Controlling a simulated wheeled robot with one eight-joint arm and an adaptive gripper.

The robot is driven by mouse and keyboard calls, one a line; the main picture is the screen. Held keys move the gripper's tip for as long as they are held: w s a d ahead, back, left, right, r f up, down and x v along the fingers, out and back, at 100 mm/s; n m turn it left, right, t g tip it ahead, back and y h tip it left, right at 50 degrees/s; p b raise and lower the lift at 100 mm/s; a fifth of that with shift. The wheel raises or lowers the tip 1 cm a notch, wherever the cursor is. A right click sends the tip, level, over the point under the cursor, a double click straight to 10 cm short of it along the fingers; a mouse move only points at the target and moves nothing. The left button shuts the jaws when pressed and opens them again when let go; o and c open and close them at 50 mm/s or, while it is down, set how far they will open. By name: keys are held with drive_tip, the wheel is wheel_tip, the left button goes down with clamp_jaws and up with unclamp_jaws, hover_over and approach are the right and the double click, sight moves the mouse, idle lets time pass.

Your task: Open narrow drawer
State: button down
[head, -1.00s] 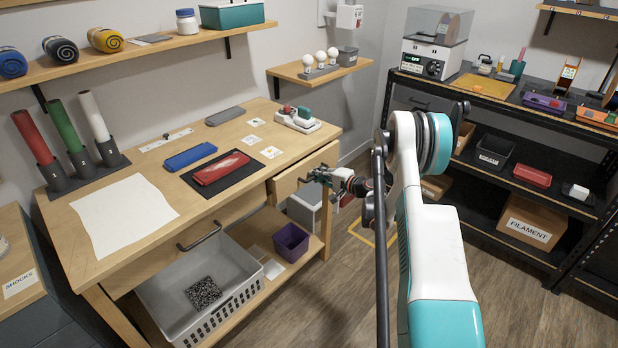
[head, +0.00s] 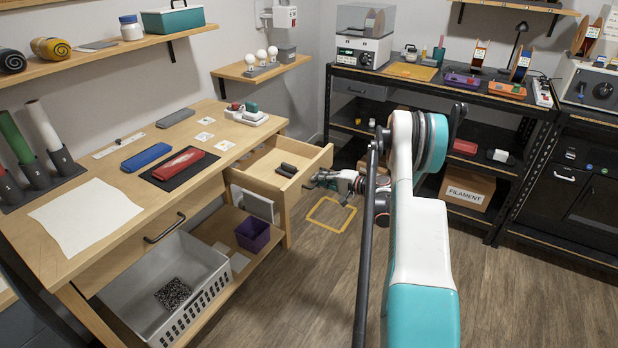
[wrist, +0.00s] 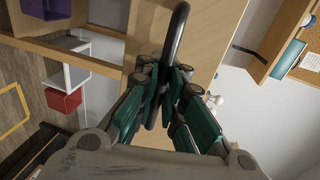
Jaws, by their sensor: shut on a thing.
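The narrow drawer (head: 262,167) at the right end of the wooden workbench (head: 110,178) stands open in the head view. Small dark objects (head: 287,169) lie inside it. My gripper (head: 311,182) is at the drawer's front, with its fingertips partly hidden there. In the wrist view, the fingers of my gripper (wrist: 168,88) are closed around the dark curved handle (wrist: 179,32). The handle stands out from the pale wooden drawer front (wrist: 222,30).
A wide drawer with a dark handle (head: 165,228) is shut beside it. A grey basket (head: 205,275) and a purple bin (head: 252,235) stand on the lower shelf.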

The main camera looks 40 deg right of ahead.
drive_tip(key=shift+s+d, duration=0.2)
drive_tip(key=shift+s, duration=0.3)
drive_tip(key=c, duration=2)
unclamp_jaws()
drive_tip(key=v, duration=1.2)
drive_tip(key=shift+a, duration=0.1)
